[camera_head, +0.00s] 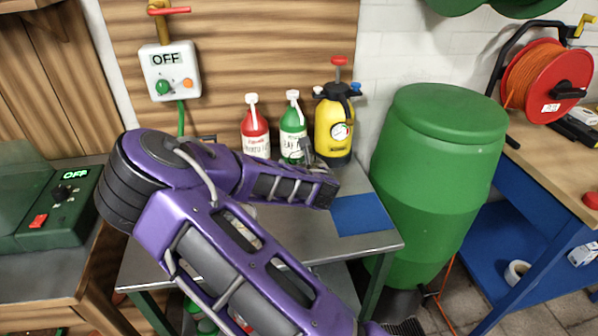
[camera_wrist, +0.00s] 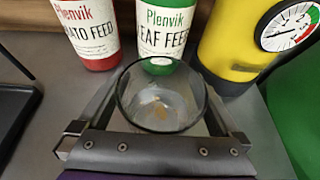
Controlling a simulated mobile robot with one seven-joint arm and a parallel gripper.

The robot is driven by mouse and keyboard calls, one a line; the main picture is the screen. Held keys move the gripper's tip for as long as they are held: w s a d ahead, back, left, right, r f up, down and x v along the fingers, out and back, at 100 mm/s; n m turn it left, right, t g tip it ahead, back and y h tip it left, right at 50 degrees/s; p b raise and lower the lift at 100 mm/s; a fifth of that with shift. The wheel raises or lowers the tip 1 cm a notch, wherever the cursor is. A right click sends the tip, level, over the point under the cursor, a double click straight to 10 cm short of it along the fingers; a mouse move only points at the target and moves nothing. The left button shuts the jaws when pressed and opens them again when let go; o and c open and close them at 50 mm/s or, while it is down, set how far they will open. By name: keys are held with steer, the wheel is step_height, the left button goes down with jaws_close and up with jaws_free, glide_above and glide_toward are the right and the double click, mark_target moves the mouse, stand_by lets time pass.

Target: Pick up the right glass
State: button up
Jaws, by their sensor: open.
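A clear, empty-looking glass (camera_wrist: 160,98) stands upright on the metal table in the wrist view, just in front of the green bottle. My gripper (camera_wrist: 157,75) is open, with one finger on each side of the glass. I cannot tell whether the fingers touch it. In the head view my gripper (camera_head: 308,150) is small and partly hidden at the end of my purple arm, near the bottles. No glass shows clearly in the head view, where my arm covers much of the table. A second glass is not visible.
Behind the glass stand a red bottle (camera_head: 255,128), a green bottle (camera_head: 293,125) and a yellow sprayer (camera_head: 335,125). A blue mat (camera_head: 362,214) lies at the right of the metal table (camera_head: 385,240). A large green barrel (camera_head: 440,160) stands right of the table.

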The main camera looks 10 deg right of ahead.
steer(key=c, duration=1.6)
steer(key=shift+r+p, duration=0.3)
steer(key=shift+r, duration=0.1)
